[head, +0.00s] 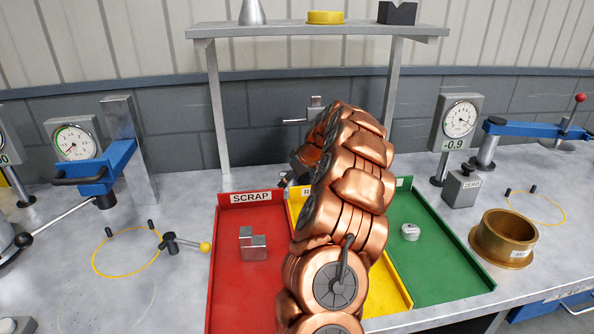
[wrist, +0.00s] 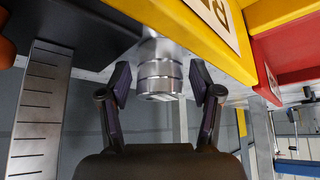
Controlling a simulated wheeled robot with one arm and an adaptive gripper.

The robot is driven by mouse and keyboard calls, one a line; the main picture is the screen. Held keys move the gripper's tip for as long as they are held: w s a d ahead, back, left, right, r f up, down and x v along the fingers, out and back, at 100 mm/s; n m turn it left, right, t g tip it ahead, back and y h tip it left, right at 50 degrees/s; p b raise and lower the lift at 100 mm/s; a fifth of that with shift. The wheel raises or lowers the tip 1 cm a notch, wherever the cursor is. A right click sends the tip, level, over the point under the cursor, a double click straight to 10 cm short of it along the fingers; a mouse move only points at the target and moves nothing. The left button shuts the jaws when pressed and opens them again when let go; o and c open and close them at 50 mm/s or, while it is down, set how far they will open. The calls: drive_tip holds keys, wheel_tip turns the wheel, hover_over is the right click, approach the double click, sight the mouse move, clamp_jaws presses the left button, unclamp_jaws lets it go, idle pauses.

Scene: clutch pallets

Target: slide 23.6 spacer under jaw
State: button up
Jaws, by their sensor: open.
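In the wrist view my gripper (wrist: 160,84) is open, with one dark finger on each side of a silver ridged cylinder (wrist: 158,70). A small silver round piece with a label (head: 410,231) lies in the green tray (head: 450,255).
A red SCRAP tray (head: 225,285) holds a stepped steel block (head: 253,243). A yellow tray (head: 395,290) lies between red and green. A brass ring (head: 503,238) stands right. Dial gauges (head: 74,142) (head: 460,117) with blue arms flank the bench. A graduated steel strip (wrist: 38,110) stands left in the wrist view.

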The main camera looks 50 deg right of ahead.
drive_tip(key=shift+w+f, duration=0.4)
drive_tip(key=shift+f, duration=0.2)
drive_tip(key=shift+a, duration=0.1)
drive_tip(key=c, duration=1.1)
drive_tip(key=o, duration=1.4)
